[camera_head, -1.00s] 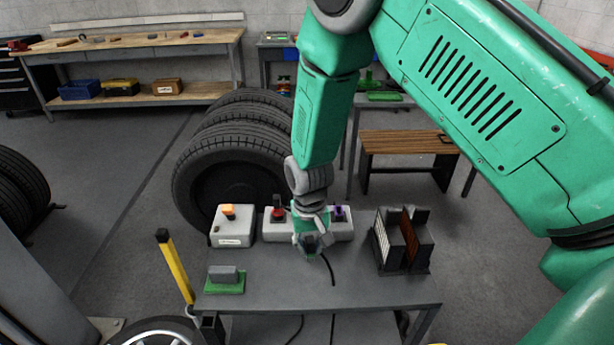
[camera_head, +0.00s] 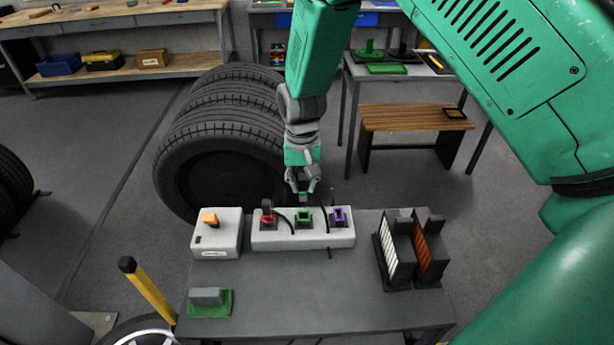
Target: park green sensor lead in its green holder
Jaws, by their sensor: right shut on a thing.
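My right gripper (camera_head: 303,188) is shut on the green sensor lead (camera_head: 304,196), of which only a small green part shows between the fingertips. The lead's black cable (camera_head: 327,213) hangs down to the right of the gripper. The green holder (camera_head: 304,216) is the middle one in a pale block on the table, between a red holder (camera_head: 267,222) and a purple holder (camera_head: 339,215). In the picture the gripper is just above the green holder, with a small gap. My left gripper is not in view.
On the grey table (camera_head: 300,290) a box with an orange switch (camera_head: 212,240) stands left of the block. A dark rack with white and orange-brown plates (camera_head: 410,250) stands right. A grey piece on a green pad (camera_head: 225,306) lies front left. The table's middle is clear.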

